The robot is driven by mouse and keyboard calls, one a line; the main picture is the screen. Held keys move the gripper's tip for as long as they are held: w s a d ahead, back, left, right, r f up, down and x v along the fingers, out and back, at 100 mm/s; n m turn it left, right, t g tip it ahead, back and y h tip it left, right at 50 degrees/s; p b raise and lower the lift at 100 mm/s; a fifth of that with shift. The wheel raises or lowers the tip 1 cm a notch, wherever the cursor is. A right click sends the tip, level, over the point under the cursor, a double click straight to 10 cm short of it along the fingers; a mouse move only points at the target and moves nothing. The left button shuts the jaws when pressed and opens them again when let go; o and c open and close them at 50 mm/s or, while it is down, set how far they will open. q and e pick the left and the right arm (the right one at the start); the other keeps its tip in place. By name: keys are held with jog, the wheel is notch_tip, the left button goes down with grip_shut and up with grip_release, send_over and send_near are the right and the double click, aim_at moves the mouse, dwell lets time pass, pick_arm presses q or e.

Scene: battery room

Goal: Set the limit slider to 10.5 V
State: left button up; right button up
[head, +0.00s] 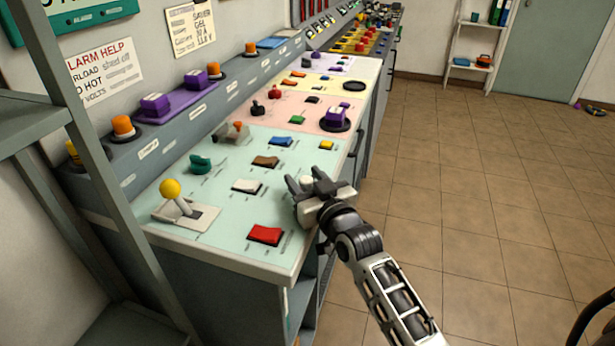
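My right gripper (310,182) is over the right front edge of the pale green console panel (220,215), with its arm coming in from the lower right. Its dark fingers look spread apart. A small pale shape shows between them, but I cannot tell whether it is a knob or part of the gripper. No control can be clearly read as the limit slider; the gripper covers part of the panel there. My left gripper is not in view.
Near the gripper are a red rocker (265,235), a white rocker (247,186), a brown rocker (266,161) and a yellow button (326,145). A yellow-knobbed lever (171,188) stands at the left. A grey post (95,160) rises at the left.

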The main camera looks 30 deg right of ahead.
pick_arm(q)
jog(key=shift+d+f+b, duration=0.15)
jog(key=shift+b, duration=0.45)
pick_arm(e)
jog(key=s, duration=1.6)
